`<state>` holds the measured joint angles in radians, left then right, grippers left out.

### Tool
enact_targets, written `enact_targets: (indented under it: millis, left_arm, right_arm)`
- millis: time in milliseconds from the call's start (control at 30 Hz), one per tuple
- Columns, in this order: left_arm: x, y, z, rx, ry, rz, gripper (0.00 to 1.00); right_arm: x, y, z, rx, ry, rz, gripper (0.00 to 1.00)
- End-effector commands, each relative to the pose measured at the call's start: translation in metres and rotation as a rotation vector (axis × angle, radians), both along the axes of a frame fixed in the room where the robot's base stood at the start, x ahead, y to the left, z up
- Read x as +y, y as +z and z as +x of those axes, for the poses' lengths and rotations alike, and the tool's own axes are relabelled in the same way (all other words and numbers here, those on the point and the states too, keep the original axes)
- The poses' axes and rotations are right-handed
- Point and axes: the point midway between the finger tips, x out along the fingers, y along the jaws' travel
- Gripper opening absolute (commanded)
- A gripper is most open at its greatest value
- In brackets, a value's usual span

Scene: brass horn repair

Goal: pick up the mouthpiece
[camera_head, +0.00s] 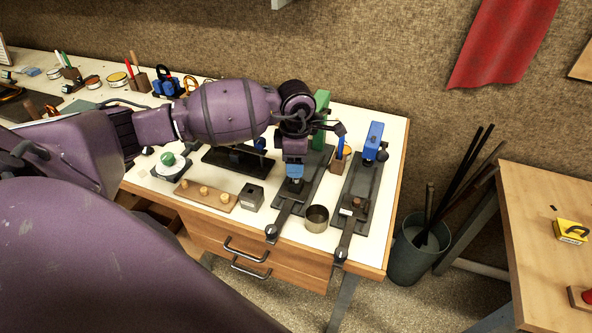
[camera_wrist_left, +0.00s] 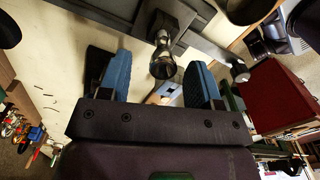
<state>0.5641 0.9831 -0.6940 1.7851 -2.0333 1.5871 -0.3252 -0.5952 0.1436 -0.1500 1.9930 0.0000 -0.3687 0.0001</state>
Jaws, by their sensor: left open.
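My left gripper (camera_head: 295,172) is open, its blue fingers pointing down above the near end of a dark tool on the bench. In the left wrist view the gripper (camera_wrist_left: 158,70) has a flared, cup-shaped metal piece (camera_wrist_left: 163,65) between its fingers in the picture. I see no finger contact with it. It looks like the most likely mouthpiece, but I cannot be sure. It seems to match the round metal end (camera_head: 272,232) of a dark bar at the bench's front edge. A similar end (camera_head: 340,255) is on the bar to the right. My right gripper is not in view.
A brass-coloured cup (camera_head: 317,218) stands between the two bars. A small grey block (camera_head: 251,197) and a wooden board (camera_head: 205,195) with several pegs lie left of them. A blue-topped tool (camera_head: 373,140) stands right. A dark bin (camera_head: 418,250) is beside the bench.

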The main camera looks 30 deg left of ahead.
Motion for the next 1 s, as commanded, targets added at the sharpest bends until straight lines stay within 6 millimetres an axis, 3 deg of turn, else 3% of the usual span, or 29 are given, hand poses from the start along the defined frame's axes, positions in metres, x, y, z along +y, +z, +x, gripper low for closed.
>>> enact_targets:
  millis: [233, 567, 900, 1000]
  left_arm:
    - [-0.002, -0.030, -0.003, 0.002, 0.001, 0.000, 0.58]
    - [-0.002, -0.035, -0.003, 0.000, 0.000, 0.000, 0.56]
    - [-0.002, -0.035, -0.003, 0.000, 0.001, 0.000, 0.04]
    - [-0.002, -0.034, -0.002, 0.000, 0.001, 0.000, 0.00]
  right_arm:
    - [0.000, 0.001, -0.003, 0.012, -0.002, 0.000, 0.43]
    - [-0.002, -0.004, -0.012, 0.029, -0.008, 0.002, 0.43]
    - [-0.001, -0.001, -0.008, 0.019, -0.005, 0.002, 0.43]
    - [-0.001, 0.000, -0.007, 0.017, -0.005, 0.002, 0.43]
